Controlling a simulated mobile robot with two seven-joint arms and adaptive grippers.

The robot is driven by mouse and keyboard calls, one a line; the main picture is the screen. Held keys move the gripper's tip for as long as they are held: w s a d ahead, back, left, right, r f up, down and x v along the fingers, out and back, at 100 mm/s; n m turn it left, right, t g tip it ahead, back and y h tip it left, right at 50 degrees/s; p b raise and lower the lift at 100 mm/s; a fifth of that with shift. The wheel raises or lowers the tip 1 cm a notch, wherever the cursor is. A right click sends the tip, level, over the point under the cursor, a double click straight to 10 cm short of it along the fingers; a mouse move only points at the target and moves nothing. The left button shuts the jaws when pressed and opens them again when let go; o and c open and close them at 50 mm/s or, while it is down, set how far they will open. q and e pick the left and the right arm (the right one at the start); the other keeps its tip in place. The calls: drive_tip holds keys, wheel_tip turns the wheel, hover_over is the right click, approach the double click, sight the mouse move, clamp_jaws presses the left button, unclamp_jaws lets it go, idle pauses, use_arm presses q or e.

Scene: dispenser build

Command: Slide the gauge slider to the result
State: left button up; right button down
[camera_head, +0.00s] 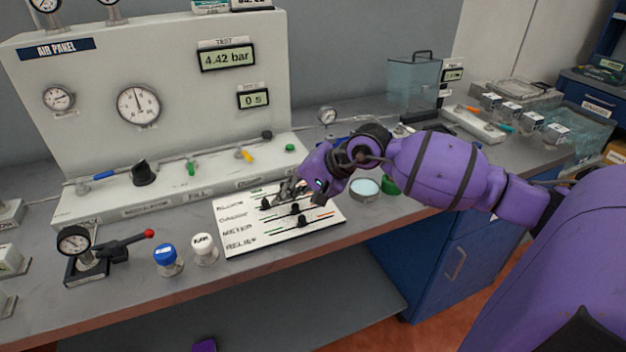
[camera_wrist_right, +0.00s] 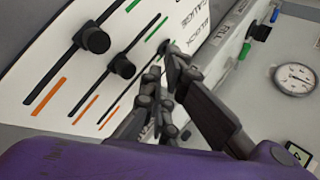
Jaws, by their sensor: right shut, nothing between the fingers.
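A white slider board (camera_head: 235,243) lies on the bench, labelled from top to bottom Block, Gauge, Meter and Relief. Black knobs sit on its slots. The Gauge slider (camera_head: 265,203) appears to be the leftmost knob, near the slot's label end. The Meter knob (camera_head: 295,208) and Relief knob (camera_head: 302,221) are further right. My right gripper (camera_head: 284,191) is shut and empty, low over the upper slots. In the right wrist view its fingers (camera_wrist_right: 170,72) are beside a partly hidden knob (camera_wrist_right: 165,46); contact cannot be told. The test display (camera_head: 227,58) reads 4.42 bar. My left gripper is not in view.
The air panel's valve ledge (camera_head: 180,193) runs behind the board. A blue-topped knob (camera_head: 167,258), a white-topped knob (camera_head: 204,249) and a gauge with a red-tipped lever (camera_head: 85,255) stand to the left. A round dish (camera_head: 364,190) is close to my right wrist.

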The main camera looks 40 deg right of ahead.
drive_tip(key=v, duration=0.9)
drive_tip(key=shift+s+r, duration=0.15)
drive_tip(key=shift+r, duration=0.2)
